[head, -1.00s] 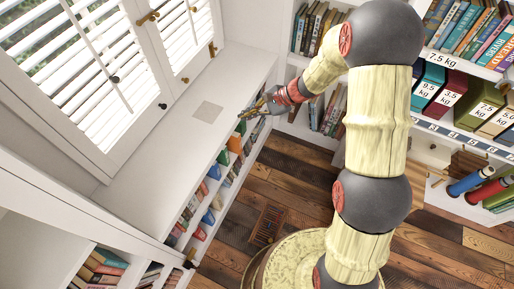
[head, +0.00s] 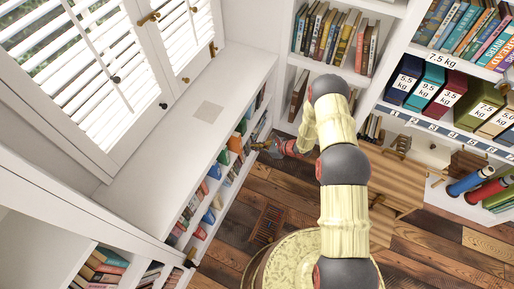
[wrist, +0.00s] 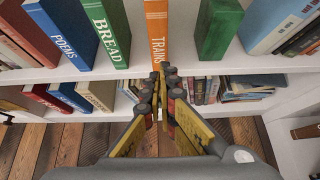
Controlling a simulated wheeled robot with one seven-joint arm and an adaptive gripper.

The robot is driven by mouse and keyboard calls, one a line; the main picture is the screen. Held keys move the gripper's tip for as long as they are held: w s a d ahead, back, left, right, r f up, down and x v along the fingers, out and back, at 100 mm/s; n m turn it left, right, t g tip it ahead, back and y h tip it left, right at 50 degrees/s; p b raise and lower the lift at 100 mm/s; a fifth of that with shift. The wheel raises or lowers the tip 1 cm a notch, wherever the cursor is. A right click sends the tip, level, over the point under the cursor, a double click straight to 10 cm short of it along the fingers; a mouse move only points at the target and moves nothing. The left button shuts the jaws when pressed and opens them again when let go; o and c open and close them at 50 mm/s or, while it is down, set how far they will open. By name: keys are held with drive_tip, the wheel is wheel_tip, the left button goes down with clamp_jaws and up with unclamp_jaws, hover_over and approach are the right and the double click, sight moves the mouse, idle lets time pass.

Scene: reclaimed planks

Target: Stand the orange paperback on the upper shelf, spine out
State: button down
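The orange paperback (wrist: 156,32), marked TRAINS, stands upright on the upper shelf (wrist: 120,74) with its spine facing out. It is between the green BREAD book (wrist: 105,30) and a plain green book (wrist: 217,28), with gaps beside it. In the head view the orange paperback (head: 235,143) shows in the low bookcase under the window. My gripper (wrist: 161,76) has its fingertips close together and empty, in front of the book's lower end in the picture; contact cannot be told. In the head view my gripper (head: 262,146) is beside the bookcase front.
A blue POEMS book (wrist: 65,32) stands farther left. The lower shelf holds several books (wrist: 205,90). The white bookcase top (head: 165,155) is mostly clear, with one flat square (head: 208,111). A wooden table (head: 395,185) stands to the right on the plank floor.

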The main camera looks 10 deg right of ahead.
sight(241, 146)
drive_tip(key=b+x, duration=0.2)
drive_tip(key=x, duration=0.3)
drive_tip(key=shift+w+a+f, duration=0.1)
drive_tip(key=shift+a+f, duration=0.1)
drive_tip(key=shift+f, duration=0.05)
drive_tip(key=shift+w+a+f, duration=0.1)
drive_tip(key=shift+w+a, duration=0.05)
drive_tip(key=shift+a, duration=0.1)
drive_tip(key=shift+w+a+b, duration=0.6)
drive_tip(key=shift+w+a, duration=0.1)
drive_tip(key=shift+a, duration=0.35)
drive_tip(key=s+d, duration=0.2)
drive_tip(key=d, duration=0.1)
drive_tip(key=shift+s+d, duration=0.1)
drive_tip(key=shift+d, duration=0.05)
idle(0.6)
idle(0.4)
